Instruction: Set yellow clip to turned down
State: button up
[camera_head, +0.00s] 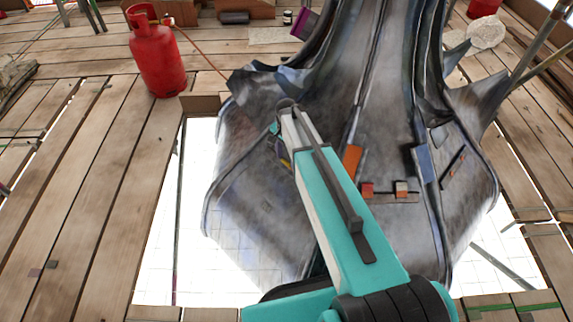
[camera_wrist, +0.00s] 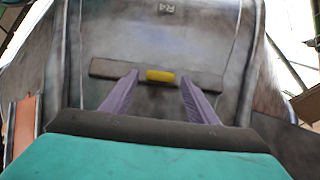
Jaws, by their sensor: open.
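The yellow clip (camera_wrist: 160,76) is a small block on a dark horizontal strip (camera_wrist: 104,68) fixed to the grey metal face of the spire. It shows in the wrist view, just beyond the fingertips. My gripper (camera_wrist: 159,79) is open, with one purple finger on each side of the clip as seen from the wrist. I cannot tell whether the fingers reach the clip's depth, and no contact shows. In the head view my arm covers most of that area, and the clip cannot be made out clearly.
In the head view an orange plate (camera_head: 353,160), a red clip (camera_head: 367,190) and an orange-and-white clip (camera_head: 402,187) are right of my arm. A red gas cylinder (camera_head: 157,55) stands on the planks at left.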

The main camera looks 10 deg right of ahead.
aim_at(287, 163)
jog(key=shift+f, duration=2.05)
jog(key=c, duration=1)
jog(key=shift+c, duration=0.2)
